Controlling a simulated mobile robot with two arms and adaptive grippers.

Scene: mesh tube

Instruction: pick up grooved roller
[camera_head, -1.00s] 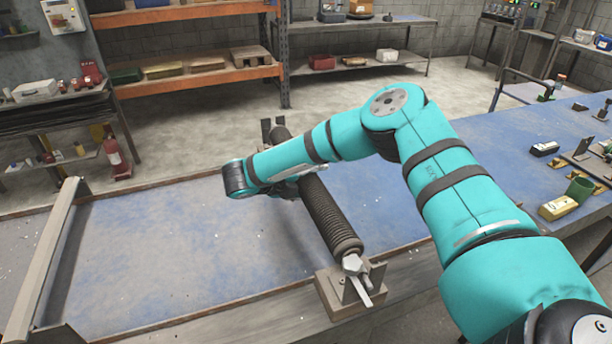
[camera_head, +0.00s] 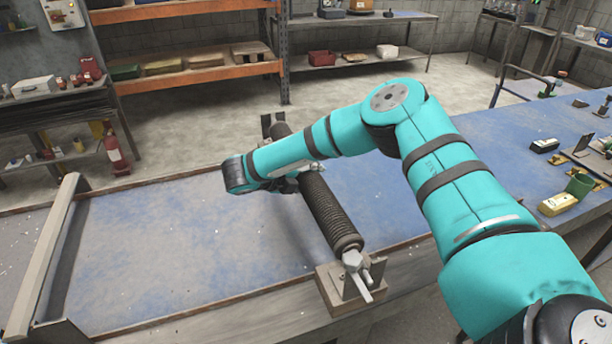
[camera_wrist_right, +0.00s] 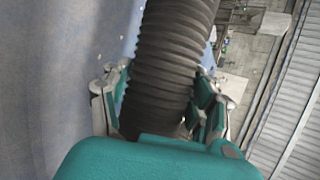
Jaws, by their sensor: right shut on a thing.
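The grooved roller (camera_head: 325,210) is a dark grey ribbed cylinder lying across the blue table, its ends at two metal brackets. The near bracket (camera_head: 345,288) sits at the table's front edge, and the far bracket (camera_head: 272,127) at the back edge. My right gripper (camera_head: 295,187) is at the roller's middle, mostly hidden under my teal wrist. In the right wrist view, the fingers of the right gripper (camera_wrist_right: 165,105) are shut around the ribbed roller (camera_wrist_right: 170,60), one on each side. My left gripper is not in view.
A raised metal bar (camera_head: 45,255) crosses the table at the left. The blue table top (camera_head: 170,245) between it and the roller is clear.

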